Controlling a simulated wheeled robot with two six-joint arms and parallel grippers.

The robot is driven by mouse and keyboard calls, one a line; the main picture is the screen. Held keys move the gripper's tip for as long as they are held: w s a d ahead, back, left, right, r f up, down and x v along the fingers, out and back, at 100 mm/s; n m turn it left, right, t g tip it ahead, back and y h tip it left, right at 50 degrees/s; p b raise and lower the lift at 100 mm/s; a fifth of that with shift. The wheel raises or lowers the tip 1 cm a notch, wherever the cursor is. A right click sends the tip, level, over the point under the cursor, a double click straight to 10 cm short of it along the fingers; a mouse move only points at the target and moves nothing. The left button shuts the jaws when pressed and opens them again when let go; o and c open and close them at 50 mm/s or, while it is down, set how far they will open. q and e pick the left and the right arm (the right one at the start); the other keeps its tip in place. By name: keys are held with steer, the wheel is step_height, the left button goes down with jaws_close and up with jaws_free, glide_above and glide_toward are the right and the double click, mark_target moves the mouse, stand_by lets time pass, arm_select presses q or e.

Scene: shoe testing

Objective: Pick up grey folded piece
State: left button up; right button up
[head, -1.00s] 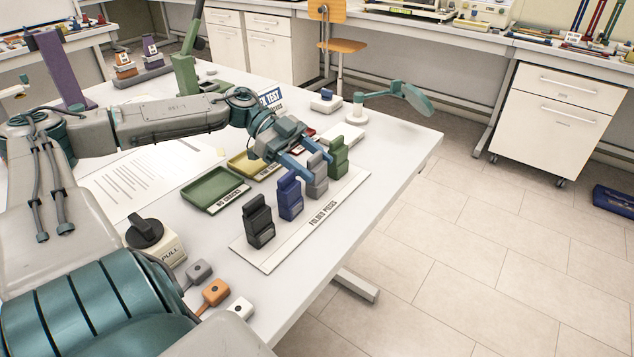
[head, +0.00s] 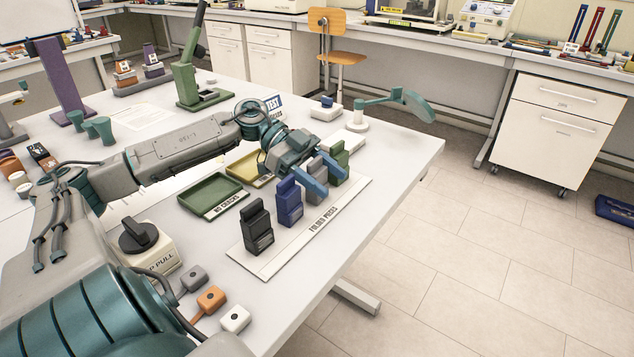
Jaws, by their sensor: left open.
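The grey folded piece (head: 313,190) stands upright on the white folded-pieces board (head: 272,262), between the blue piece (head: 289,203) and the green piece (head: 340,155). My left gripper (head: 326,178) is open, with its blue fingers low at the grey piece and partly covering it. One finger shows in front of the grey piece and the other lies between it and the green piece. I cannot tell whether the fingers touch it. A black piece (head: 257,228) stands at the near end of the board. My right gripper is not in view.
A green tray (head: 213,193) and a yellow tray (head: 245,170) lie left of the board. A black-knobbed pull box (head: 150,245) and a magnifier lamp (head: 400,103) stand on the table. The table's right edge runs close beside the board.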

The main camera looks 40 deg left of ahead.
arm_select(q)
steer(key=c, duration=0.7)
steer(key=shift+r, duration=0.1)
steer(key=shift+c, duration=0.2)
